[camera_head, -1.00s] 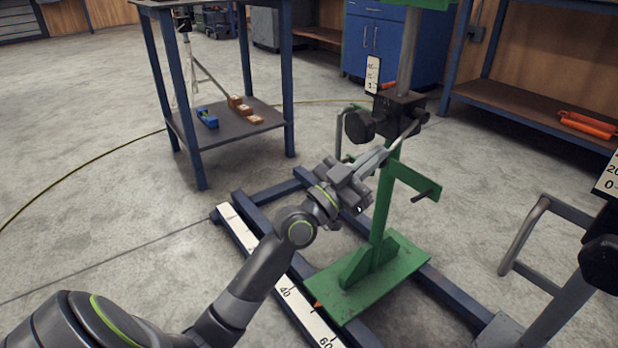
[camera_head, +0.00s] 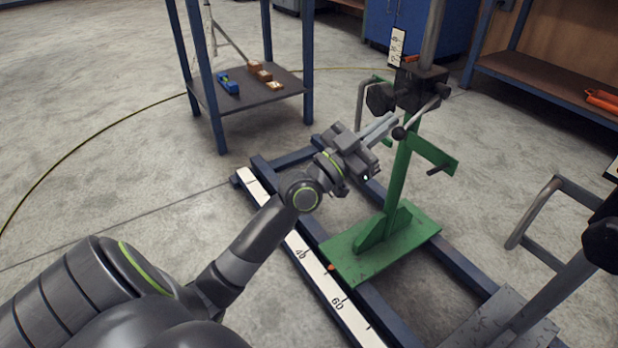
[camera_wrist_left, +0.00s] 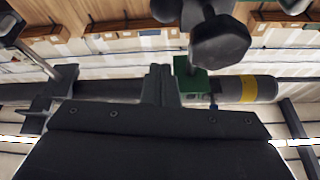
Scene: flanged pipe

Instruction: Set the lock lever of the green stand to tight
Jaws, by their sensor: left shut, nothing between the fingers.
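The green stand (camera_head: 398,185) rises from a green base plate (camera_head: 372,250) lying across dark blue rails. Near its top is a black clamp block (camera_head: 422,86) with a black knob (camera_head: 380,98) on its left. The lock lever (camera_head: 424,114) is a thin metal rod with a dark ball end, slanting down and left from the block. My left gripper (camera_head: 393,121) is shut and empty, its fingertips close to the ball end; I cannot tell whether they touch. In the left wrist view the shut fingers (camera_wrist_left: 160,86) are beside the green post (camera_wrist_left: 190,80), with a black knob (camera_wrist_left: 220,40) above right.
A white scale strip (camera_head: 300,252) runs along the left rail. A blue-legged table (camera_head: 275,95) with small blocks on its lower shelf stands behind left. Another stand with a black knob (camera_head: 603,245) and a bent handle (camera_head: 530,210) is at the right.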

